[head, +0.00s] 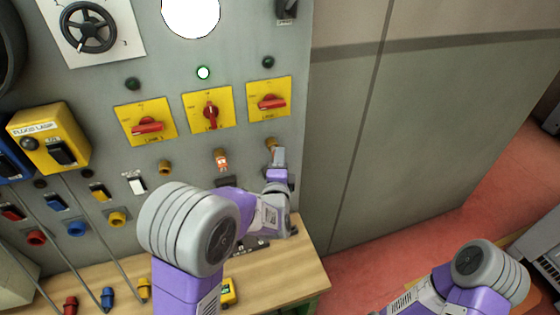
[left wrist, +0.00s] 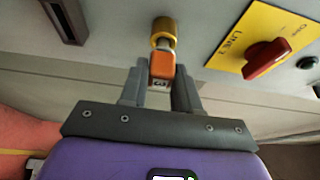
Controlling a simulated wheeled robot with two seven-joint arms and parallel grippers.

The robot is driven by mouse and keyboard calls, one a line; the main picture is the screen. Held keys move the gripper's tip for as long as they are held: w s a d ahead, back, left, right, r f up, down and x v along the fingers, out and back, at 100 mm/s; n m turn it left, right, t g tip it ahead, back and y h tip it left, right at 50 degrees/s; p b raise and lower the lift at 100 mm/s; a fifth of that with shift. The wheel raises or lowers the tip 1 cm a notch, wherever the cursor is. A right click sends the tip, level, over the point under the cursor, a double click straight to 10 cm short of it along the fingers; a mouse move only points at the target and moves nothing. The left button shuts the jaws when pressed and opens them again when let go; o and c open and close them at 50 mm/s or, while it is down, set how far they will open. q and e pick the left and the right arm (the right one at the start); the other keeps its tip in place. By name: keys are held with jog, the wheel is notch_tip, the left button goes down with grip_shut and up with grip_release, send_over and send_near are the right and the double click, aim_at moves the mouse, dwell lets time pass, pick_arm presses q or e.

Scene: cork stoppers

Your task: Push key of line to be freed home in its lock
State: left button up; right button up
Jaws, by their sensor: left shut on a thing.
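My left gripper (head: 278,157) is at the rightmost brass lock (head: 271,144), below the right yellow switch plate (head: 281,87). In the left wrist view, the gripper (left wrist: 160,84) is shut on an orange-headed key (left wrist: 162,66). The key lines up with the brass lock (left wrist: 164,28), and its head is close to the lock's face. I cannot tell how deep the key sits. The plate beside it reads LINE 3 (left wrist: 236,40), with a red handle (left wrist: 266,58). Another orange key (head: 222,164) is at the middle lock. My right gripper is out of view.
Other yellow plates carry red switches (head: 148,126) and (head: 211,111). A lamp (head: 203,72) above the middle plate is lit white-green. A wooden bench (head: 300,270) runs below the panel. Cables and coloured plugs (head: 108,297) are at lower left. Open red floor (head: 420,235) lies to the right.

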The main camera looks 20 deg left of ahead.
pick_arm(q)
jog(key=shift+w+a, duration=0.4)
jog(key=shift+w, duration=0.15)
jog(key=o, duration=1.1)
jog(key=v, duration=0.7)
jog(key=shift+s+b, duration=0.3)
